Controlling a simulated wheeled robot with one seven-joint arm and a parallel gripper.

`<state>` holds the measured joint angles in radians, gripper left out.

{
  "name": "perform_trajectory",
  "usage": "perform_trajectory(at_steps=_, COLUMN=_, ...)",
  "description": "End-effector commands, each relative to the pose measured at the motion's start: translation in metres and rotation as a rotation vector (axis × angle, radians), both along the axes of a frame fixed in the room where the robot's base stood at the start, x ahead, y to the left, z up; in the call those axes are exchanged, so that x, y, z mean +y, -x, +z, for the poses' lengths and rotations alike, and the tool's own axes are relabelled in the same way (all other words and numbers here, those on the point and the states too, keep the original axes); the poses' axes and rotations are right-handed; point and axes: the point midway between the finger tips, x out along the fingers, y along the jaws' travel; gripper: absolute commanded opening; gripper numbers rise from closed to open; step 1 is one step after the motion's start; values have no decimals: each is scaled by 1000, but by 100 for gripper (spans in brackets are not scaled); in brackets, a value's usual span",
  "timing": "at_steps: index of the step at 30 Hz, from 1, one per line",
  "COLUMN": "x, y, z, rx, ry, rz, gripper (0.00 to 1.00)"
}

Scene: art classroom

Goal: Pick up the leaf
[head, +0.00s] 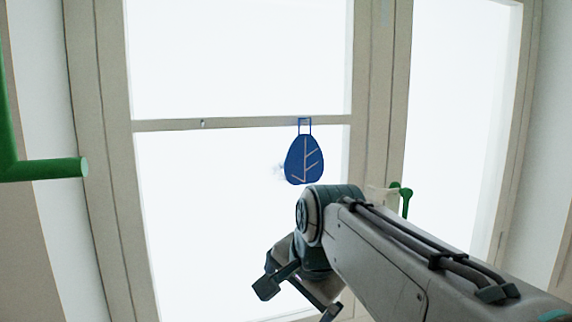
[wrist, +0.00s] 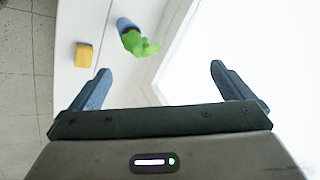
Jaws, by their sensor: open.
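The leaf (head: 293,158) is a flat dark blue leaf shape with pale vein lines. It hangs upright by a thin square blue loop from the horizontal bar of the window, in the middle of the head view. My gripper (head: 297,300) is below the leaf in the head view, apart from it and pointing downward. In the wrist view my gripper (wrist: 160,72) is open, with its two fingers wide apart and nothing between them. The leaf is not visible in the wrist view.
The window frame (head: 240,125) stands behind the leaf, with bright panes. A green bar (head: 45,170) juts in at the left, and a green handle (head: 406,200) is at the right. A yellow block (wrist: 84,55) and a green plant in a blue pot (wrist: 139,44) sit on a white surface (wrist: 72,20).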

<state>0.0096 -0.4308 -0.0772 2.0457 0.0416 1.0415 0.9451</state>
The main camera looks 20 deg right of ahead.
Motion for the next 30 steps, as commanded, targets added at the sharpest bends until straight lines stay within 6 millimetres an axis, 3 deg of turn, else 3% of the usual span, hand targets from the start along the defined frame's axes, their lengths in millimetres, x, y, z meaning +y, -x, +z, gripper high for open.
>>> perform_trajectory(at_steps=1, x=-5, y=-10, z=21, rx=-17, ry=-55, rz=-101, gripper=100)
perform_trajectory(at_steps=9, x=-35, y=-50, z=115, rx=-97, ry=-401, rz=-686, gripper=100)
perform_trajectory(at_steps=18, x=-67, y=-76, z=211, rx=-182, ry=-823, rz=-1278, gripper=100)
perform_trajectory(at_steps=24, x=-79, y=-84, z=255, rx=-215, ry=-1052, rz=-1546, gripper=100)
perform_trajectory(at_steps=30, x=-83, y=-87, z=270, rx=-225, ry=-1156, rz=-1661, gripper=100)
